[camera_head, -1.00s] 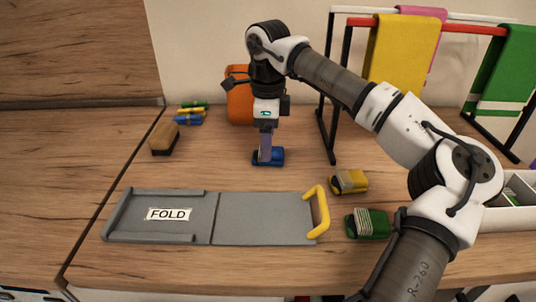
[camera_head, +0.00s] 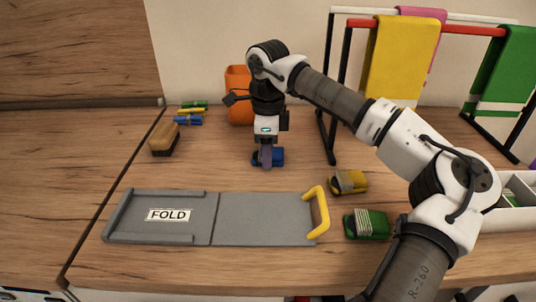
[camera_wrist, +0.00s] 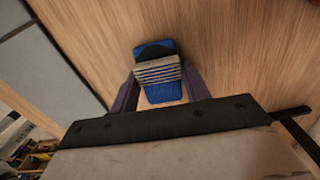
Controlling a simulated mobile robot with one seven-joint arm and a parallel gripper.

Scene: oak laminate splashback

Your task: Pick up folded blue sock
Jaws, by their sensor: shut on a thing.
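The folded blue sock (camera_head: 277,157) is at the middle of the wooden counter, behind the grey folding board. In the wrist view the sock (camera_wrist: 160,94) shows a dark patch at one end and a pale striped band across its middle. My gripper (camera_head: 266,160) points straight down over it and is shut on it, with one finger on each side of the sock in the wrist view (camera_wrist: 160,72). The near finger hides part of the sock in the head view. I see no clear gap between the sock and the counter.
The grey board marked FOLD (camera_head: 262,218) has a yellow handle (camera_head: 322,212). A yellow bundle (camera_head: 348,182) and a green bundle (camera_head: 366,224) lie to the right. A brush (camera_head: 164,139), an orange container (camera_head: 238,95) and a drying rack (camera_head: 345,90) stand around. A white divided box (camera_head: 515,215) is at right.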

